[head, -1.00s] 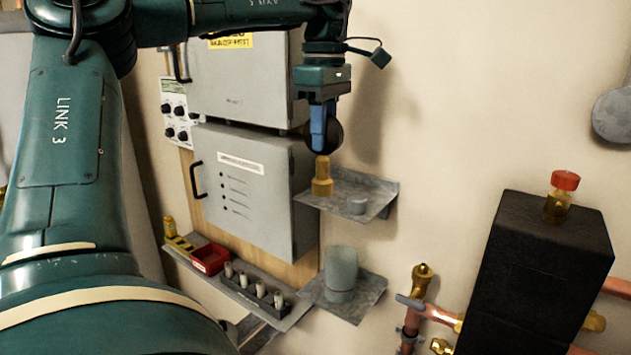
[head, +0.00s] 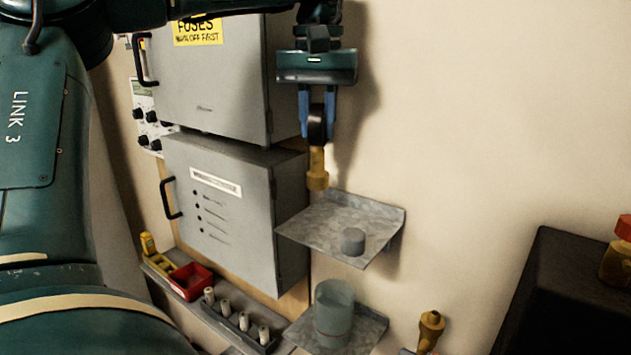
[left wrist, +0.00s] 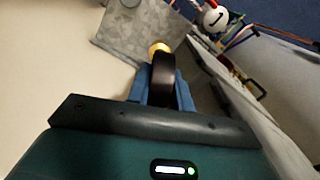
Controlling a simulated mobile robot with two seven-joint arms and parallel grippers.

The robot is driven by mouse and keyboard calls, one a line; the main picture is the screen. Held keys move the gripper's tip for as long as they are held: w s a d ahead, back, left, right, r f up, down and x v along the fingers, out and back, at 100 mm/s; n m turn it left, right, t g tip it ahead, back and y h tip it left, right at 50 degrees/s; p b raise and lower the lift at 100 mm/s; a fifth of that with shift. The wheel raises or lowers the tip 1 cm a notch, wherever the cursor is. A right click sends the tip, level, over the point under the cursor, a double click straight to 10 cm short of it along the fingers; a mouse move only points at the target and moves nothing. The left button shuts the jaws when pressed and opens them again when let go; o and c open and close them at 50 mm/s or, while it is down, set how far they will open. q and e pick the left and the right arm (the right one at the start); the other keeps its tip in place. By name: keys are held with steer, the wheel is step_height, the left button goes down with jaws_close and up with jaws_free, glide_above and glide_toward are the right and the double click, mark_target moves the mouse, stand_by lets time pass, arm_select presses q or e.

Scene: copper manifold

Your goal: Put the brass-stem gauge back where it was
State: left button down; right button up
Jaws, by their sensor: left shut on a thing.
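The gauge has a dark round head (head: 317,125) and a brass stem (head: 318,170) pointing down. My left gripper (head: 317,112) is shut on its head, with a blue finger on either side. The stem's lower end appears just above the back left edge of the upper grey shelf (head: 325,215); the exact gap cannot be told. In the left wrist view the dark head (left wrist: 163,80) sits between the blue fingers, its brass end (left wrist: 160,47) toward the shelf (left wrist: 115,40). A brass fitting (head: 430,325) stands at the bottom right. My right gripper is not in view.
A short grey cylinder (head: 353,242) stands on the upper shelf. A translucent cup (head: 334,305) stands on a lower shelf (head: 368,328). Grey cabinets (head: 235,210) are close on the left. A black box (head: 570,290) is at the lower right. The wall between is bare.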

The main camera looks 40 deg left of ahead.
mark_target(318, 172)
arm_select(q)
steer(key=shift+f, duration=1.5)
step_height(318, 172, down, 3)
steer(key=shift+f, duration=0.25)
steer(key=shift+f, duration=0.2)
steer(key=c, duration=1.3)
jaws_free()
steer(key=shift+o, duration=0.2)
